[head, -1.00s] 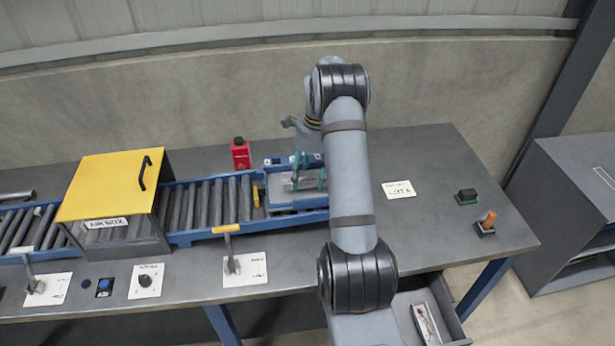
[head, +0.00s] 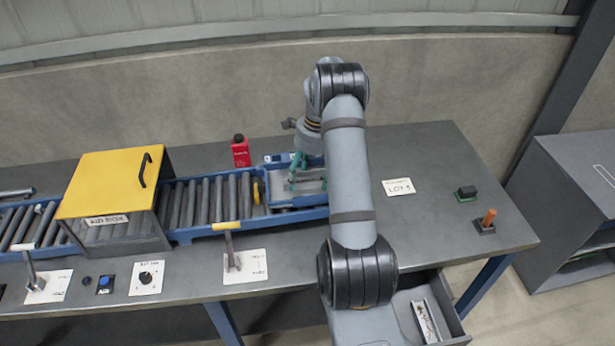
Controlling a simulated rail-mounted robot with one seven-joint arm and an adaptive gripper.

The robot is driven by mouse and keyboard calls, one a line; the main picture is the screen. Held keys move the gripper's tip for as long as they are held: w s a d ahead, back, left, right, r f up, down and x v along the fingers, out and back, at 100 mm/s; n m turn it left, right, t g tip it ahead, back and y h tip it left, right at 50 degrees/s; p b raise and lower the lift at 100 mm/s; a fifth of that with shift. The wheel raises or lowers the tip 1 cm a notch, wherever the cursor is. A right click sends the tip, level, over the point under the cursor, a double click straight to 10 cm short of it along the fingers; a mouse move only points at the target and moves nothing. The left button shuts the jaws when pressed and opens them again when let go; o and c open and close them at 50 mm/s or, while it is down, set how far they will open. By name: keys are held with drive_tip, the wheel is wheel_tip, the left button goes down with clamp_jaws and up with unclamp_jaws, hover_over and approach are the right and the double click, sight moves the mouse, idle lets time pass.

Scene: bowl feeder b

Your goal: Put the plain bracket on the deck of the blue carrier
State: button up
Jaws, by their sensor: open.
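The blue carrier (head: 275,202) sits at the right end of the roller conveyor, a low blue tray with a grey deck. My gripper (head: 297,178) is over it, with its teal fingers pointing down at the deck. The gripper is open. One finger shows clearly; the other is largely hidden by my arm. I cannot make out the plain bracket for certain. The right part of the carrier is behind my arm, and the gap between the fingertips and the deck cannot be judged.
A yellow-topped box (head: 110,180) spans the conveyor (head: 215,200) at left. A red bottle (head: 240,152) stands behind the conveyor.

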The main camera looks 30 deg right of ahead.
wheel_tip(320, 180, up, 12)
drive_tip(key=d, duration=0.1)
drive_tip(key=shift+s+d+r, duration=0.15)
drive_tip(key=shift+s, duration=0.1)
drive_tip(key=shift+o, duration=0.5)
